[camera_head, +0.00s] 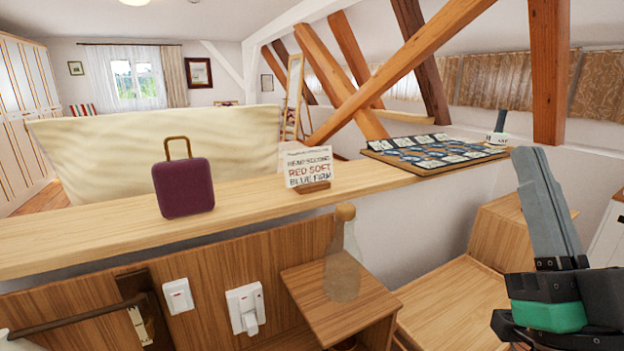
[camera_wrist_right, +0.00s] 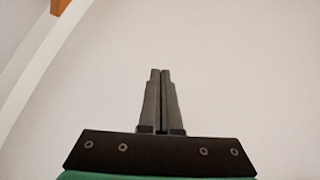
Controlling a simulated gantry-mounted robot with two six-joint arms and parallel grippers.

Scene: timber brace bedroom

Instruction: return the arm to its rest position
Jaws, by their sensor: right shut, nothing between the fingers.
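My right gripper (camera_head: 530,165) stands at the right of the head view, its grey fingers pointing up and a green band on its body. In the right wrist view the two fingers of the right gripper (camera_wrist_right: 160,75) are pressed together with nothing between them, against a plain pale wall. It is apart from everything on the ledge. My left gripper does not show in the head view.
A wooden ledge (camera_head: 85,238) crosses the view. On it are a purple case (camera_head: 183,187), a lettered card (camera_head: 308,168) and a patterned board (camera_head: 435,152). A bottle (camera_head: 342,260) stands on a small wooden shelf (camera_head: 318,312) below. Timber braces (camera_head: 405,65) rise behind.

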